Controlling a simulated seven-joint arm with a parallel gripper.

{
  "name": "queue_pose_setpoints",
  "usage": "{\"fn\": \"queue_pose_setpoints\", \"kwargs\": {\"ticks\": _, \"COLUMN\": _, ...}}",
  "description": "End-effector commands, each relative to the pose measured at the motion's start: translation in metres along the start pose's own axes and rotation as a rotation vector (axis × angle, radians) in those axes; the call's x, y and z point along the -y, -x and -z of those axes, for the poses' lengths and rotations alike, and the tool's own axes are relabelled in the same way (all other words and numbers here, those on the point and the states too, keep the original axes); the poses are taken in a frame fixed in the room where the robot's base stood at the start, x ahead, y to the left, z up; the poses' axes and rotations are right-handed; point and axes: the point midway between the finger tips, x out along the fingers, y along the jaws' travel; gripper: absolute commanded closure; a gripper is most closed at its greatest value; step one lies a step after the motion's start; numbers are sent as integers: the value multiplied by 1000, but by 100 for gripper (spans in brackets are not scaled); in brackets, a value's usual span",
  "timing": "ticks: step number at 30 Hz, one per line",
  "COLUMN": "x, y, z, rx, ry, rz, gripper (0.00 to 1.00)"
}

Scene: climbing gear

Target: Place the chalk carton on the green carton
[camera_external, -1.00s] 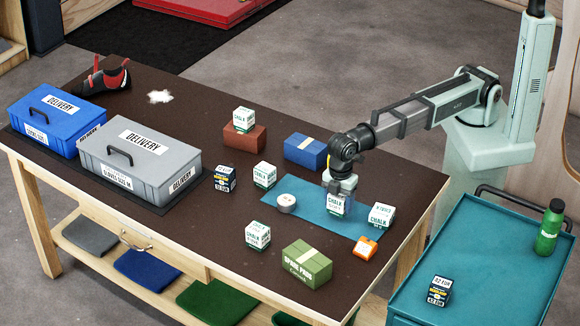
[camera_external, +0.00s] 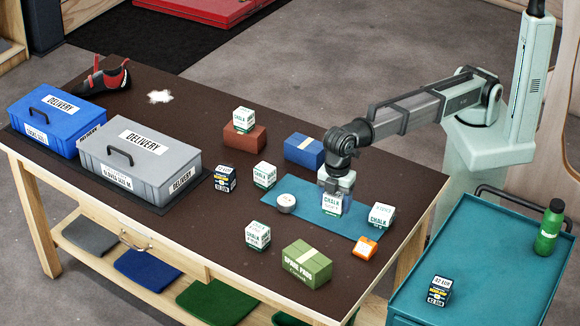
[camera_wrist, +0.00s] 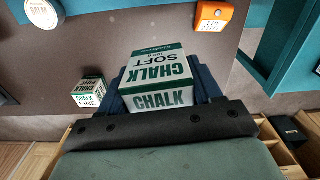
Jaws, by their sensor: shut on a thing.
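A white chalk carton (camera_external: 331,206) with green trim is between the fingers of my gripper (camera_external: 334,187), over the blue mat. I cannot tell if its base touches the mat. In the wrist view the held carton (camera_wrist: 158,72) reads "CHALK SOFT", and my gripper (camera_wrist: 160,95) is shut on its sides. The green carton (camera_external: 307,263), with a pale top band and a "SPARE PADS" label, sits upright on the table near the front edge, below and left of my gripper in the external view. I cannot make it out in the wrist view.
Other chalk cartons stand near: right on the mat (camera_external: 381,216), left (camera_external: 264,174), front left (camera_external: 257,235) and on a red-brown box (camera_external: 244,137). A round tin (camera_external: 286,203), an orange box (camera_external: 365,248) and a blue box (camera_external: 305,150) are close. Grey (camera_external: 140,160) and blue cases stand left.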

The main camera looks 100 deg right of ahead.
Motion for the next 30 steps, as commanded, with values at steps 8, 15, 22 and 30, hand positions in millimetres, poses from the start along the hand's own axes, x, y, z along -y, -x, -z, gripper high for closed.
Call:
{"fn": "queue_pose_setpoints", "kwargs": {"ticks": 8, "x": -9, "y": 28, "z": 105, "rx": -1, "ry": -3, "rz": 0, "gripper": 70}}
{"fn": "queue_pose_setpoints", "kwargs": {"ticks": 15, "x": -19, "y": 37, "z": 139, "rx": 9, "ry": -59, "rz": 2, "gripper": 70}}
{"fn": "queue_pose_setpoints", "kwargs": {"ticks": 22, "x": -18, "y": 25, "z": 135, "rx": 15, "ry": -105, "rz": 3, "gripper": 70}}
{"fn": "queue_pose_setpoints", "kwargs": {"ticks": 30, "x": -18, "y": -17, "z": 134, "rx": 15, "ry": -104, "rz": 3, "gripper": 70}}
